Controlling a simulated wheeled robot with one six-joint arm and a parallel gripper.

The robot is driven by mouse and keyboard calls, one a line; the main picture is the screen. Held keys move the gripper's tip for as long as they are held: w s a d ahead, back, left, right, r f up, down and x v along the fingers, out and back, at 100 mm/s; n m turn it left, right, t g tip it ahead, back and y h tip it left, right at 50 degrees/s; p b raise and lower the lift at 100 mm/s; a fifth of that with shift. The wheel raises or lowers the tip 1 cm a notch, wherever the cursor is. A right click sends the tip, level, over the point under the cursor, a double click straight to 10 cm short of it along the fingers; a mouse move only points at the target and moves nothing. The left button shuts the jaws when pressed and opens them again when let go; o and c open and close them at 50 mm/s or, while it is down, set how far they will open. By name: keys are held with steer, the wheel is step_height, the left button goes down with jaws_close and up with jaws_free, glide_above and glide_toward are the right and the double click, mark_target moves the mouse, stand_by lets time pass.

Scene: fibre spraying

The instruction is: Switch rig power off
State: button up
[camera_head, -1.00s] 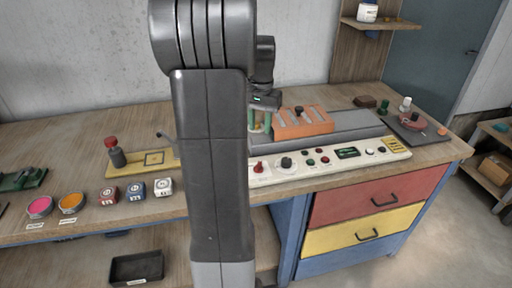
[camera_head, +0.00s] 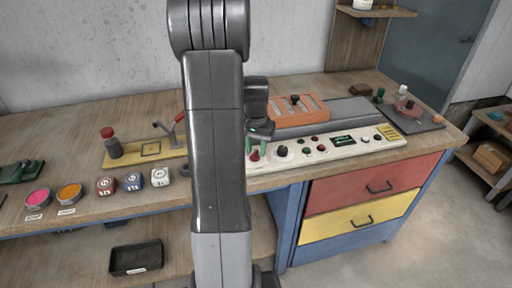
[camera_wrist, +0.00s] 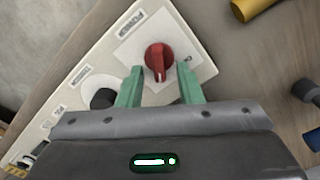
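A cream control panel (camera_head: 352,147) lies along the front of the bench. Its red rotary knob (camera_wrist: 159,58) sits on a white square plate near the panel's end in the wrist view, and it also shows in the head view (camera_head: 255,155). My gripper (camera_wrist: 157,75) is open, with its green fingers on either side of the red knob and a gap visible on both sides. In the head view my gripper is partly hidden behind my arm. A black knob (camera_wrist: 103,98) on a round white plate is beside the left finger.
An orange rack (camera_head: 307,107) stands behind the panel. A yellow base with a red-handled lever (camera_head: 168,139) is left of my arm. Small buttons and a display (camera_head: 343,140) are further right on the panel.

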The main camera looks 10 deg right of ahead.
jaws_close()
steer(key=shift+n, duration=0.4)
steer(key=n, duration=0.2)
steer(key=shift+w+a+n, duration=0.1)
steer(key=shift+a+n, duration=0.05)
steer(key=shift+n, duration=0.25)
steer(key=n, duration=0.3)
steer(key=shift+a+n, duration=0.15)
steer(key=shift+n, duration=0.25)
steer(key=n, duration=0.6)
steer(key=shift+a+b, duration=0.25)
steer(key=shift+b, duration=0.15)
steer(key=shift+n, duration=0.4)
